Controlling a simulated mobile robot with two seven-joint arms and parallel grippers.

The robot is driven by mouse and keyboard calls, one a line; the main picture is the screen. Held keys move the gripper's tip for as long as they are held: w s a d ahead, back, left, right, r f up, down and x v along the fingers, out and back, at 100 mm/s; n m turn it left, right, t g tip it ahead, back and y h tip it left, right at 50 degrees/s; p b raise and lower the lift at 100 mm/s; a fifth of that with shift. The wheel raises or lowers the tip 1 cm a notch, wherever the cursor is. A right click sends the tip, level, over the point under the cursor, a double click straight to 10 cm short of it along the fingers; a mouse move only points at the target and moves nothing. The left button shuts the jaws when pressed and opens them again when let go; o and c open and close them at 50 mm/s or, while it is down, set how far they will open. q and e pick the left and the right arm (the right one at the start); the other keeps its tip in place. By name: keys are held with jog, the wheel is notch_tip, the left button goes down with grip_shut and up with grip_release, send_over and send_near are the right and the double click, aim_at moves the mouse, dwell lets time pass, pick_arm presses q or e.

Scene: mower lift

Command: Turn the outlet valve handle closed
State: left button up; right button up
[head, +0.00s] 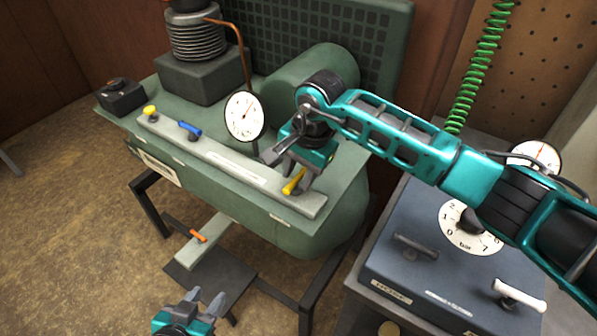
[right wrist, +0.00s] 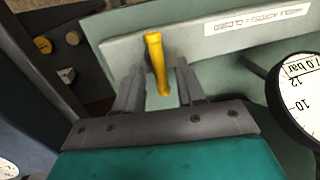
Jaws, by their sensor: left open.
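A yellow lever handle (head: 294,182) sits at the right end of the pale valve bar (head: 225,165) on the green machine. In the right wrist view the yellow handle (right wrist: 155,62) lies roughly across the bar (right wrist: 195,32). My right gripper (head: 282,160) is at this handle. In the wrist view its two fingers (right wrist: 155,92) stand apart, one on each side of the handle, with gaps showing. A printed label (right wrist: 258,18) on the bar seems to read "handle across = closed". No label reading "outlet" is legible. My left gripper (head: 205,302) is open and empty at the bottom edge.
A blue lever (head: 190,129) and a yellow knob (head: 150,111) are further left on the bar. A dial gauge (head: 245,115) stands behind the bar. An orange-handled pedal (head: 198,236) is below. A blue-grey panel (head: 400,268) with a dial stands at the right, under my right arm.

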jog(key=shift+a+f, duration=0.1)
jog(key=shift+f, duration=0.2)
jog(key=shift+c, duration=0.5)
grip_shut()
